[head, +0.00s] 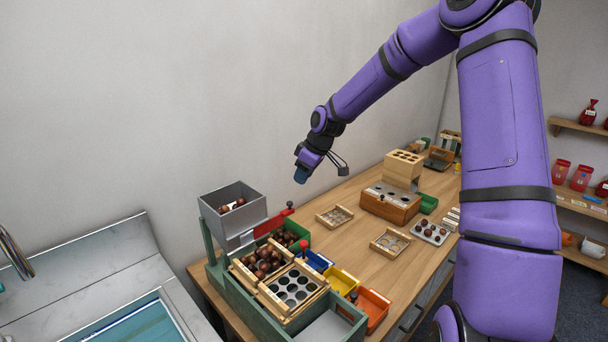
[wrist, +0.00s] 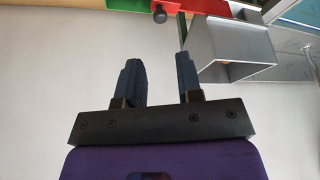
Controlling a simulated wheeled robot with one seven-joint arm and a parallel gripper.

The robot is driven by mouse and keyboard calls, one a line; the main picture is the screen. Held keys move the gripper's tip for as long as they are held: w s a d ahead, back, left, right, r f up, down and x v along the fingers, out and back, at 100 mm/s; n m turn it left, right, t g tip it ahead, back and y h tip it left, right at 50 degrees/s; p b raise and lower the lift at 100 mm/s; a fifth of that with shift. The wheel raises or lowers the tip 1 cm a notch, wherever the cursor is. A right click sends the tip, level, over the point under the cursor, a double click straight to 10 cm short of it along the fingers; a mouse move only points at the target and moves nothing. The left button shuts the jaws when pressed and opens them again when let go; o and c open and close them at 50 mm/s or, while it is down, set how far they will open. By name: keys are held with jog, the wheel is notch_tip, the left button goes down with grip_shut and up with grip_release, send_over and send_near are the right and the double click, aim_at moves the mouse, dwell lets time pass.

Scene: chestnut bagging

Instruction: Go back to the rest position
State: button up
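My purple arm reaches over the wooden bench in the head view, and my gripper (head: 300,176) hangs in the air near the wall, above and right of the grey hopper. In the wrist view my gripper (wrist: 160,82) shows two dark fingers standing apart with nothing between them. The grey hopper (head: 228,210) holds a few chestnuts and also shows at the upper right of the wrist view (wrist: 232,42).
A green frame (head: 214,255) carries wooden trays with chestnuts. Blue, yellow (head: 341,280) and orange (head: 371,309) bins stand beside it. Wooden frames (head: 334,216) and a wooden block (head: 390,203) stand on the bench (head: 350,245). A metal sink unit (head: 90,262) is at left.

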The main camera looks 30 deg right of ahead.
dwell(0.3)
jog(key=s+a+r+m+h, duration=0.2)
jog(key=s+a+r, duration=0.1)
jog(key=s+r, duration=0.6)
jog(key=s+a+r+m+h, duration=0.2)
jog(key=s+r, duration=0.5)
jog(key=s, duration=0.3)
jog(key=s+r+m+t, duration=0.1)
jog(key=s+r+m, duration=0.1)
jog(key=s, duration=0.8)
jog(key=s+r+m+y, duration=0.1)
jog(key=s+r+m, duration=0.1)
jog(key=s, duration=0.8)
jog(key=shift+s+a+r+t, duration=0.4)
